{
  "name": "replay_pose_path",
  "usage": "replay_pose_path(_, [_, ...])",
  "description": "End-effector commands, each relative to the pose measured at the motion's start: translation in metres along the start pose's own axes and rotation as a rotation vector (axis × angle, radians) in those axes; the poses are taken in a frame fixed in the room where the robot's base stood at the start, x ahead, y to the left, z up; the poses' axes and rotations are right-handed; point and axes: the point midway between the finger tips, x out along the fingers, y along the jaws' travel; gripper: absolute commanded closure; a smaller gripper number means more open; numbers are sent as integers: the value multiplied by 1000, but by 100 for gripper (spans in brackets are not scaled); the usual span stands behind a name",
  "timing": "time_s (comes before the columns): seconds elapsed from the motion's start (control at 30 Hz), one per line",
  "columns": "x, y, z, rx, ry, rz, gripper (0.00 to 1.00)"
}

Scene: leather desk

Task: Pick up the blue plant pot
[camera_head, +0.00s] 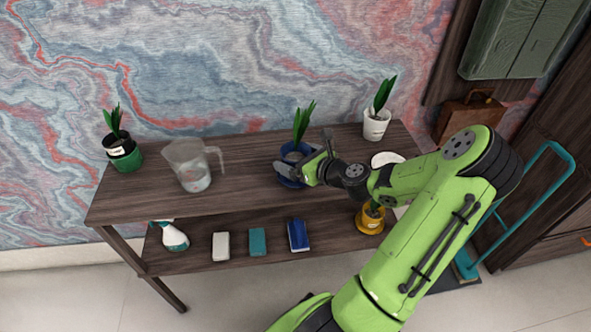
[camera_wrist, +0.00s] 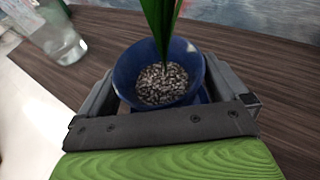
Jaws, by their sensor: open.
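The blue plant pot (camera_head: 285,170) stands upright on the dark wooden top shelf, with a green-leaved plant in it. In the wrist view, the blue pot (camera_wrist: 123,72) shows its round rim and grey gravel, with the leaves rising from the middle. My gripper (camera_head: 295,170) is at the pot, coming from the right. In the wrist view, the fingers of my gripper (camera_wrist: 172,90) lie on the left and right of the pot, and the pot sits between them. My gripper is open. The fingertips are partly hidden behind the pot, and I cannot tell whether they touch it.
A clear pitcher (camera_head: 190,168) stands left of the pot, with a green pot (camera_head: 127,161) farther left. A white pot (camera_head: 376,126) and a white dish (camera_head: 387,158) are to the right. The lower shelf holds a yellow pot (camera_head: 370,220), a spray bottle (camera_head: 174,238) and several small blocks.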

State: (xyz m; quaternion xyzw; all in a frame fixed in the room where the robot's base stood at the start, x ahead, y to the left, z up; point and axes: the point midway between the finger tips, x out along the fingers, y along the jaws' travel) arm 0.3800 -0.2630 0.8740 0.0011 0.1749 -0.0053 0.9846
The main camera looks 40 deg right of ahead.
Motion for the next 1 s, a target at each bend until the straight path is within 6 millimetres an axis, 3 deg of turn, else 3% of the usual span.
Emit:
replay_pose_path(0.27, [7, 0, 1, 0, 0, 0, 0])
replay_pose_path(0.63, [7, 0, 1, 0, 0, 0, 57])
replay_pose_path(0.87, [6, 0, 4, -1, -2, 0, 58])
replay_pose_path(1.0, [-3, 0, 28, -5, -2, -2, 58])
